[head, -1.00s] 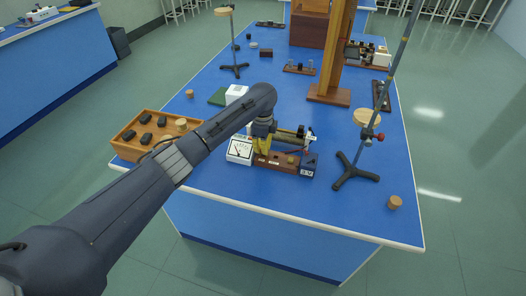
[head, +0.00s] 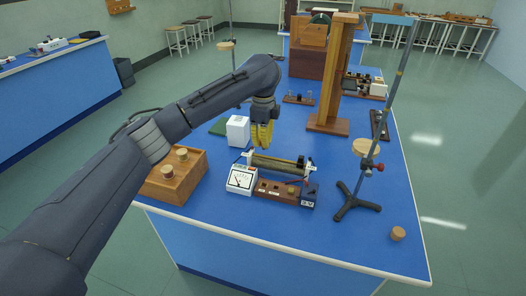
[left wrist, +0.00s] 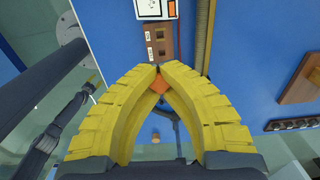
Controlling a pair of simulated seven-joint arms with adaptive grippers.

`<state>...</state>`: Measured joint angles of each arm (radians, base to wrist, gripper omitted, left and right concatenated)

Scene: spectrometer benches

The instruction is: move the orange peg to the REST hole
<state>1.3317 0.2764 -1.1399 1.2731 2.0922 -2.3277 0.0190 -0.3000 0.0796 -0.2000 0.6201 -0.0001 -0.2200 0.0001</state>
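My left gripper (head: 262,136) has yellow fingers and hangs above the bench, just behind the rheostat in the head view. In the left wrist view its fingers (left wrist: 160,68) meet at the tips, with the orange peg (left wrist: 160,84) between them. The peg is hidden in the head view. The brown wooden peg board (head: 273,189) lies at the bench front, apart from the gripper. It also shows beyond the fingertips in the left wrist view (left wrist: 161,33), with small white labels too small to read. I cannot make out which hole is REST.
A white meter (head: 241,179) stands left of the board, and the rheostat (head: 275,166) lies behind it. A stand with a tall rod (head: 355,200) is to the right. A wooden tray (head: 178,187) and a white cube (head: 238,131) are on the left.

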